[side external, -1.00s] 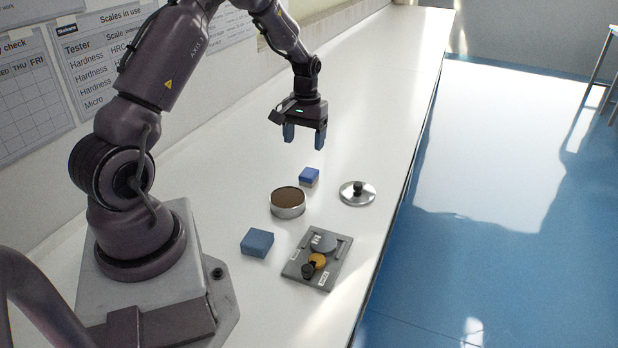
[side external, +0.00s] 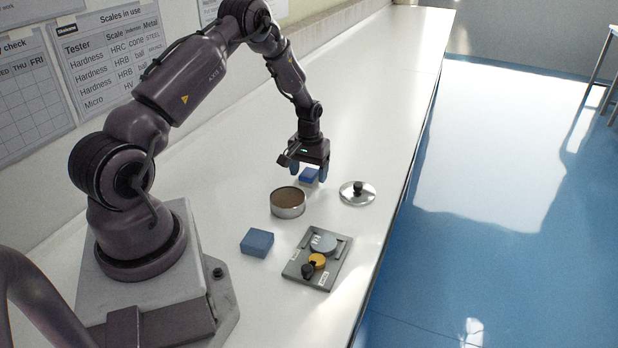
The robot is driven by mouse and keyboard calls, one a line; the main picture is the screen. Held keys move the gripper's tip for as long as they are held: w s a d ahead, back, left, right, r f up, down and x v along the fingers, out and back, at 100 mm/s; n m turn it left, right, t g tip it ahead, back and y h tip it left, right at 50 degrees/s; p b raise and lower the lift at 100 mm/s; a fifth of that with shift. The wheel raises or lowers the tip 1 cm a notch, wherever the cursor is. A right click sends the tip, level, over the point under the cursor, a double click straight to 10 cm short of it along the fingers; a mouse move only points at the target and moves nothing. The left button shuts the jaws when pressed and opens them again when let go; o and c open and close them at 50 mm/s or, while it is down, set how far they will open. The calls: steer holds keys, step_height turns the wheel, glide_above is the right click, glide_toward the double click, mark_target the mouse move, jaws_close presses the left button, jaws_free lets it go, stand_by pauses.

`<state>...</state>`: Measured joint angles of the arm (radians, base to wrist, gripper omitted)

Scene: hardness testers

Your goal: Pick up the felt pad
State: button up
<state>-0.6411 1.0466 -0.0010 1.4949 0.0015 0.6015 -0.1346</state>
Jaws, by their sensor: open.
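A small block with a blue top and a pale tan lower part (side external: 308,177) sits on the white bench; it looks like the felt pad, though no label shows. My gripper (side external: 309,171) is low over it, pointing down, with its blue fingers apart. One finger is to the left of the block and the other to its right in this view. The gripper body is just above the block's top. Whether either finger touches the block cannot be told.
A round tin with a brown surface (side external: 288,202) stands just in front of the block. A metal lid with a black knob (side external: 357,193) lies to the right. A plain blue block (side external: 257,242) and a grey tray (side external: 300,271) holding small parts are nearer. The bench (side external: 390,70) is clear beyond.

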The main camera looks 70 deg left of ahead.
steer(key=shift+f, duration=0.5)
steer(key=c, duration=1)
steer(key=shift+r, duration=0.15)
